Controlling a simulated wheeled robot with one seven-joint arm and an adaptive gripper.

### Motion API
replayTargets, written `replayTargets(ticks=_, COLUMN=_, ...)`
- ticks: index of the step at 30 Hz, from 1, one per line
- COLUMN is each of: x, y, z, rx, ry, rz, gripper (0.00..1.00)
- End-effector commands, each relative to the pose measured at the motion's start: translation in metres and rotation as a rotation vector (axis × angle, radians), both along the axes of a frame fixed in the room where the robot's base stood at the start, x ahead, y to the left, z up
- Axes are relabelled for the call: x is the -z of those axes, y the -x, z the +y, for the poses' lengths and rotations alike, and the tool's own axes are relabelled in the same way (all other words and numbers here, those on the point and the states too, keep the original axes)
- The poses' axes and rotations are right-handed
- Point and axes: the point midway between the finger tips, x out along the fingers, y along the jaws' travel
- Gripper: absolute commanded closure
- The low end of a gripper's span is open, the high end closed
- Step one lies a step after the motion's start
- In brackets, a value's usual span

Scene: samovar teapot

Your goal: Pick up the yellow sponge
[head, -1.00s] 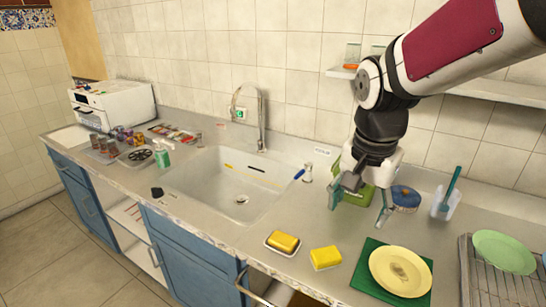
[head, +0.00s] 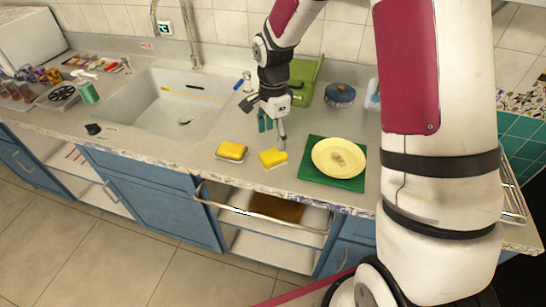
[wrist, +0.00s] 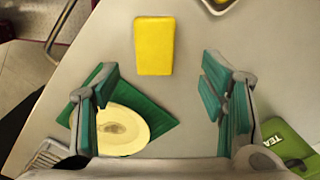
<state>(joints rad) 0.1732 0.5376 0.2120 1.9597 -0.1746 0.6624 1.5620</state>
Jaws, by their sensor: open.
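The yellow sponge (head: 272,158) lies flat on the counter, between a similar yellow block in a small dish (head: 219,155) on its left and a green mat on its right. In the wrist view the sponge (wrist: 154,46) shows whole, ahead of the fingertips and between their lines. My gripper (head: 272,133) is open and empty, pointing down above the counter just behind the sponge. Its two green-padded fingers also show spread apart in the wrist view (wrist: 160,72). It is not touching the sponge as far as I can see.
The green mat (head: 318,178) carries a pale yellow plate (head: 328,165). A green tea box (head: 304,85) and a blue round container (head: 340,95) stand behind my gripper. The sink (head: 165,105) is to the left. The counter's front edge is close to the sponge.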

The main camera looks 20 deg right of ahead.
Motion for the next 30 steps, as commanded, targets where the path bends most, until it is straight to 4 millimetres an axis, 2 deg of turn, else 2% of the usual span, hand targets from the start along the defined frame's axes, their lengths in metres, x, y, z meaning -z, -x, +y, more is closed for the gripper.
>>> replayTargets(ticks=3, x=0.017, y=0.001, z=0.000, rx=0.000, ry=0.000, rz=0.003, gripper=0.35)
replayTargets(ticks=11, x=0.035, y=0.003, z=0.000, rx=0.000, ry=0.000, rz=0.002, gripper=0.35)
replayTargets(ticks=19, x=0.071, y=0.008, z=0.002, rx=-0.001, ry=0.000, rz=0.001, gripper=0.35)
replayTargets(ticks=23, x=0.079, y=0.007, z=0.002, rx=0.000, ry=0.000, rz=0.000, gripper=0.35)
replayTargets(ticks=29, x=0.079, y=0.007, z=0.002, rx=0.000, ry=0.001, rz=-0.001, gripper=0.35)
replayTargets(ticks=30, x=0.079, y=0.007, z=0.002, rx=0.000, ry=0.001, rz=-0.001, gripper=0.42)
